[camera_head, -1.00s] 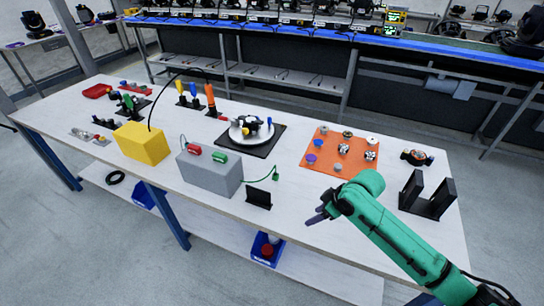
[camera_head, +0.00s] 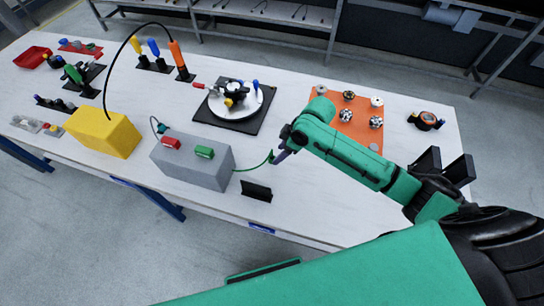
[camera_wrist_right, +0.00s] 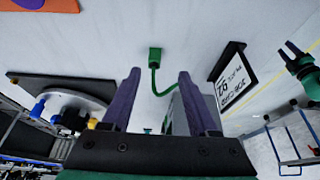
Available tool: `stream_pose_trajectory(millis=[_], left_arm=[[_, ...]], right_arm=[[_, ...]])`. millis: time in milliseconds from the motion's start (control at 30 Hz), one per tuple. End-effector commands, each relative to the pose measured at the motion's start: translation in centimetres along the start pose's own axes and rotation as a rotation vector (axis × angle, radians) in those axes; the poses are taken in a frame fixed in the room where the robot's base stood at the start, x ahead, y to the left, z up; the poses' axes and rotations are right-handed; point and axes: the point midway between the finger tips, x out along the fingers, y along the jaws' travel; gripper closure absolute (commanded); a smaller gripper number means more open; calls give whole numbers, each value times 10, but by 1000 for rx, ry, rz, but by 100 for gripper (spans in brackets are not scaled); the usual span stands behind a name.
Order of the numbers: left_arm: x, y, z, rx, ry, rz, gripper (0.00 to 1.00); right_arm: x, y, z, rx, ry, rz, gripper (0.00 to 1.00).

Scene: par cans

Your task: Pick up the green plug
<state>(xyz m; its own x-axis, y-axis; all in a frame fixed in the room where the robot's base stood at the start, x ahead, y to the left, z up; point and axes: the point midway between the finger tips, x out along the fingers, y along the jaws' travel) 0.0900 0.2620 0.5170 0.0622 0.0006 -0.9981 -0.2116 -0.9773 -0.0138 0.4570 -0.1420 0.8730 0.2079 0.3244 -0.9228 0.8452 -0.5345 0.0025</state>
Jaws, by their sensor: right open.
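The green plug (camera_head: 270,156) lies on the white table at the end of a green cable from the grey box (camera_head: 190,163). In the right wrist view the plug (camera_wrist_right: 155,54) sits just beyond the fingertips, in line with the gap between them. My right gripper (camera_head: 281,155) is open and empty beside the plug in the head view. Its two purple fingers (camera_wrist_right: 160,73) are apart, with the cable showing between them. A green arm end with dark fingers, likely my left gripper (camera_wrist_right: 290,51), shows at the wrist view's right edge; its opening is unclear.
A black stand (camera_head: 256,191) is close by; its labelled face (camera_wrist_right: 236,82) shows in the wrist view. A turntable on a black plate (camera_head: 226,124), an orange mat (camera_head: 345,118) and a yellow box (camera_head: 103,132) surround the area. Bare table lies right of the stand.

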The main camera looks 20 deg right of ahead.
Motion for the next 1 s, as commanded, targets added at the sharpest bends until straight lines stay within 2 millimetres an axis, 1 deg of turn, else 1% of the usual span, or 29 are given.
stream_pose_trajectory(millis=[67,167,233,300,400,567,667,700,733,1000], left_arm=[[-3,0,-4,0,6,-1,50],[-8,-3,-18,1,28,-4,50],[-12,-4,-30,1,47,-6,50],[-12,-5,-35,2,56,-6,50],[-12,-4,-32,2,51,-6,50],[-11,-3,-24,2,38,-4,50],[-11,-2,-22,2,35,-3,50],[-11,-2,-22,2,35,-3,50],[-11,-2,-22,2,35,-3,50],[-10,-2,-22,3,34,-3,50]], right_arm=[[8,1,0,1,-1,1,40],[23,3,-2,1,0,0,40],[36,5,-2,0,0,0,40],[49,4,-1,1,0,0,40],[57,5,-1,-2,-1,3,40],[57,5,0,-2,0,4,40],[57,5,0,-1,0,3,74],[57,5,0,-1,0,3,90],[57,5,0,-1,0,3,100],[57,5,0,-1,0,3,100]])
